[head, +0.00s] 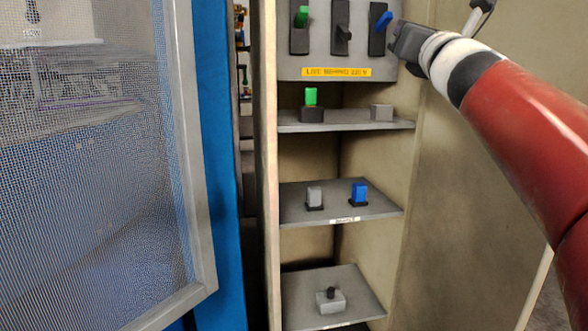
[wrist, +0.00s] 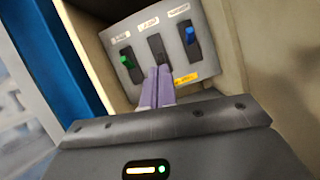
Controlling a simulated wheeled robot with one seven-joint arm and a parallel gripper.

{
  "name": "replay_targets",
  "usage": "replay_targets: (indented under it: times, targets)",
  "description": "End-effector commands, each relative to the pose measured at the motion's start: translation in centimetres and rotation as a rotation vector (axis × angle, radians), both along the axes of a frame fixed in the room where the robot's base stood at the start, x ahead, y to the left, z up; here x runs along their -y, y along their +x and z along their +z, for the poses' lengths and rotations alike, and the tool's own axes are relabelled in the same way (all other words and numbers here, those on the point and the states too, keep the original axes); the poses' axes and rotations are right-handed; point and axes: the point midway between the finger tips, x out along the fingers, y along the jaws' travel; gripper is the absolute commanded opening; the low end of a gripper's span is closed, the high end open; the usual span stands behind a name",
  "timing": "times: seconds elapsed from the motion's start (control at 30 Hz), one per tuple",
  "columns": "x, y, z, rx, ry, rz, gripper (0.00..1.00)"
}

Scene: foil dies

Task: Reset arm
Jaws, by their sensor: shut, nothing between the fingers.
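My red and white arm reaches in from the right in the head view. My gripper (head: 402,42) is at its end, beside the right edge of the grey panel (head: 290,66), close to the blue lever (head: 383,21). In the wrist view, the two pale purple fingers of my gripper (wrist: 158,72) are together and hold nothing. They point toward the panel and overlap its lower middle; I cannot tell whether they touch it. The panel also bears a green lever (head: 302,16) on the left and a black lever (head: 343,33) in the middle.
A mesh door (head: 205,200) stands left; the cabinet's right wall (head: 425,170) is close.

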Motion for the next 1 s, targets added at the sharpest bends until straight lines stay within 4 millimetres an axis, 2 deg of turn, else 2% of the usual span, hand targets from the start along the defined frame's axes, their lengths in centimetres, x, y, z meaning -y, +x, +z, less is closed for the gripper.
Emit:
replay_targets:
  times: [0.27, 0.37, 0.47, 0.57, 0.67, 0.7, 0.77, 0.8, 0.9, 1.0]
  targets:
    - [2.3, -1.5, -4.4, -0.13, 0.45, 0.009, 0.0]
    - [3.2, -2.5, -7.2, -0.193, 0.679, 0.005, 0.0]
    - [3.8, -3.8, -11.0, -0.263, 0.945, -0.013, 0.0]
    - [4.1, -5.7, -15.8, -0.338, 1.249, -0.051, 0.0]
    - [3.7, -8.6, -22.2, -0.414, 1.606, -0.13, 0.0]
    - [3.3, -10.0, -24.9, -0.44, 1.753, -0.176, 0.0]
    - [2.6, -12.2, -28.9, -0.469, 1.959, -0.258, 0.0]
    - [1.9, -13.8, -31.5, -0.483, 2.087, -0.321, 0.0]
    - [0.2, -17.9, -37.5, -0.491, 2.374, -0.5, 0.0]
    - [-1.4, -21.8, -42.2, -0.468, 2.592, -0.692, 0.0]
